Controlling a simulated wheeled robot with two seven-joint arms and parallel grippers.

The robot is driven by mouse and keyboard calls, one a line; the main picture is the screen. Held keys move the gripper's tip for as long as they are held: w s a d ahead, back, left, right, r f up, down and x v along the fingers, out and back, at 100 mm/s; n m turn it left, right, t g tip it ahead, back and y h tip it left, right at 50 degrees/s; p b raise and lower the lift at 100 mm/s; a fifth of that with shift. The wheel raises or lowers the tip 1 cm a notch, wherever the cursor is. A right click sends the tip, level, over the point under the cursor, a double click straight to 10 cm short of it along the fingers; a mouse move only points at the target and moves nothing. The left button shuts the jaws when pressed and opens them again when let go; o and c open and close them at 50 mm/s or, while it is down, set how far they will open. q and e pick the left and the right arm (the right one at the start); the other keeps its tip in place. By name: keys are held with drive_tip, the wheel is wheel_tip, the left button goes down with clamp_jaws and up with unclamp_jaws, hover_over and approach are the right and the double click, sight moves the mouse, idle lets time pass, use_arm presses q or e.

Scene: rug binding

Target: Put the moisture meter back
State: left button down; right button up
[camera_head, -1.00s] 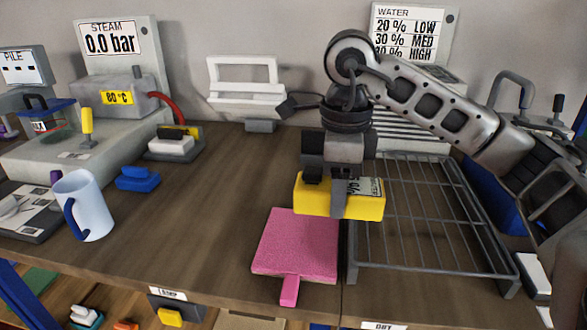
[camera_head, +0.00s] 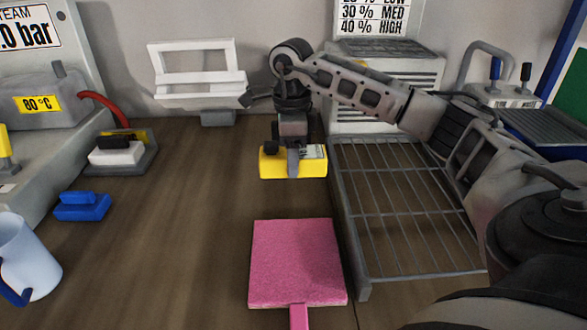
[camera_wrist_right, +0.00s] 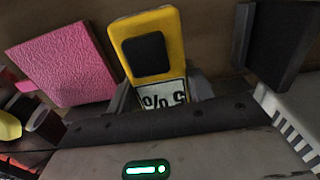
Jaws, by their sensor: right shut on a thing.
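The moisture meter (camera_head: 275,164) is a yellow block with a label reading a percentage on its face. My right gripper (camera_head: 293,160) is shut on it and holds it over the wooden bench, beyond the pink pad and left of the wire rack. In the right wrist view the yellow meter (camera_wrist_right: 150,45) sits between the fingers, with its dark pad and its "%" display showing. I cannot tell whether the meter touches the bench. My left gripper is not in view.
The pink pad (camera_head: 297,262) with a handle lies in front. The wire rack (camera_head: 362,255) stands at right. A white frame-like device (camera_head: 197,90) is behind, left of the gripper. A blue block (camera_head: 82,206) and a mug (camera_head: 28,255) are at left. Bench between is clear.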

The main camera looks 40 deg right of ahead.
sight(293, 185)
drive_tip(key=shift+w+d+f, duration=0.35)
drive_tip(key=shift+d+f, duration=0.05)
drive_tip(key=shift+f, duration=0.15)
drive_tip(key=shift+w+d+f, duration=0.3)
drive_tip(key=shift+d+f, duration=0.05)
drive_tip(key=shift+f, duration=0.2)
drive_tip(key=shift+w+d+f+p, duration=0.15)
drive_tip(key=shift+f+p, duration=0.2)
drive_tip(key=shift+f, duration=1.4)
drive_tip(key=shift+f, duration=0.2)
drive_tip(key=o, duration=1.1)
wheel_tip(293, 185, up, 12)
drive_tip(key=shift+r, duration=0.25)
